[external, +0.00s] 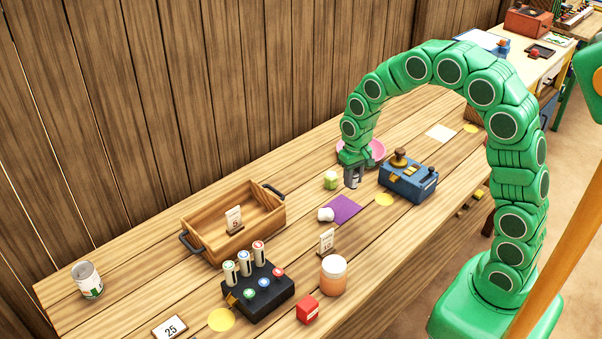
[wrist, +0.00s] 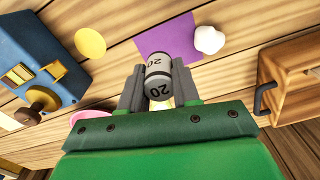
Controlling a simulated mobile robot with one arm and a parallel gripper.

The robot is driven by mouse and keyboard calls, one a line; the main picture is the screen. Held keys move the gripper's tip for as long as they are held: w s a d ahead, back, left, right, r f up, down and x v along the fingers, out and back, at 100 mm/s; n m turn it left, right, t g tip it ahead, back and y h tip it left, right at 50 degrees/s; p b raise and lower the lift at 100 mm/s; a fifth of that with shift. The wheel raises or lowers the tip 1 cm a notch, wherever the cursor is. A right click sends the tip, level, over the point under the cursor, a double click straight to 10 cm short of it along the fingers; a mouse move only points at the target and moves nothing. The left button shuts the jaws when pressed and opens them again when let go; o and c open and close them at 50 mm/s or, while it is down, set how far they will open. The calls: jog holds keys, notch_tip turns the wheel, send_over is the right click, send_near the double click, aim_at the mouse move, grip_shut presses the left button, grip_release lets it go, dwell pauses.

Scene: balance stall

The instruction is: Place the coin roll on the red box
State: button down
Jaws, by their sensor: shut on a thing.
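My gripper (external: 353,176) hangs above the table near the middle, between a green block and a blue device. Its fingers, also seen in the wrist view (wrist: 159,82), are shut on a grey cylinder with a dark band and "20" printed on it (wrist: 158,68), which looks like the coin roll. In the external view the roll is small and partly hidden by the fingers. The small red box (external: 307,309) sits at the table's front edge, left of and nearer than my gripper. It is not visible in the wrist view.
An orange jar (external: 333,278) stands right beside the red box. A black holder with upright tubes (external: 262,292) is to its left. A "15" card (external: 326,241), purple sheet (external: 343,209) and white lump (external: 325,214) lie between. A wooden tray (external: 205,248) is behind; the blue device (external: 407,184) stands right.

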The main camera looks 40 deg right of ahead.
jog(key=shift+s+r, duration=0.3)
jog(key=shift+s, duration=0.35)
jog(key=shift+s+r, duration=0.25)
jog(key=shift+s, duration=0.35)
jog(key=shift+s+r, duration=0.3)
jog(key=shift+s, duration=0.35)
